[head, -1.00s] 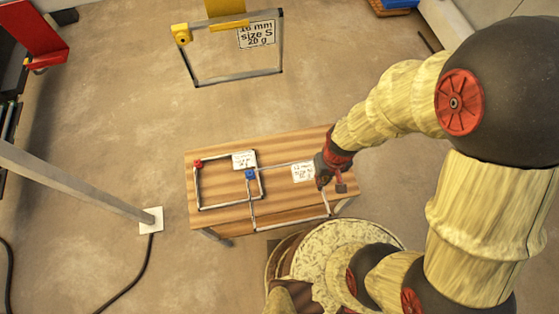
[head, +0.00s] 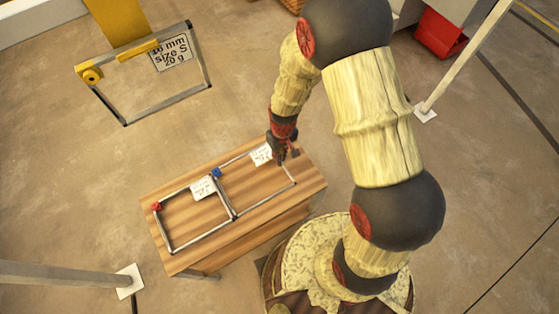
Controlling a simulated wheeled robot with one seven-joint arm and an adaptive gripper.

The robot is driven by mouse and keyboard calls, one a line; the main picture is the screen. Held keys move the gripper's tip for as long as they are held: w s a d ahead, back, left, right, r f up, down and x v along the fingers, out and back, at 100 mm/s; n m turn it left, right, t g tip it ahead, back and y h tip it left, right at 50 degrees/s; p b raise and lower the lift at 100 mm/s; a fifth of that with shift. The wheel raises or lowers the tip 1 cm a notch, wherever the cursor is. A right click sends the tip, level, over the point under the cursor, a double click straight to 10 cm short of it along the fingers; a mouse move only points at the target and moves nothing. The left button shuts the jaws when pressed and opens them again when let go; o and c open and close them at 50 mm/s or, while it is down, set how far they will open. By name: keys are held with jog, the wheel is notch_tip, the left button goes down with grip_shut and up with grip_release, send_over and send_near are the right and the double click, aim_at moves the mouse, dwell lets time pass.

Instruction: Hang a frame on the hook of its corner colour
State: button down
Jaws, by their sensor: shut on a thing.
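The blue-corner frame (head: 265,199) is a thin metal rectangle with a white label and a blue block (head: 216,173) at its upper left corner. My gripper (head: 284,152) is shut on its upper right part, beside the label. The frame is over the wooden table; I cannot tell whether it touches the top. The red-corner frame (head: 201,239) lies on the table to the left, its right side close against or under the blue frame's left side. Its red block (head: 156,207) is at the upper left. The yellow-corner frame (head: 168,105) hangs at the yellow hook (head: 137,50). No blue hook is in view.
The wooden table (head: 290,200) has a bare strip along its right end. A pole with a white foot (head: 130,281) stands at lower left, another pole (head: 465,60) at upper right. A red bin-like object (head: 440,33) is at the top right. Floor between is clear.

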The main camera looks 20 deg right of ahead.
jog(key=shift+w+f, duration=0.3)
jog(key=shift+f, duration=0.1)
jog(key=f, duration=0.1)
jog(key=f+b, duration=0.1)
jog(key=f, duration=0.1)
jog(key=shift+w+f, duration=0.2)
jog(key=shift+f, duration=0.05)
jog(key=shift+r, duration=0.1)
jog(key=c, duration=2)
grip_release()
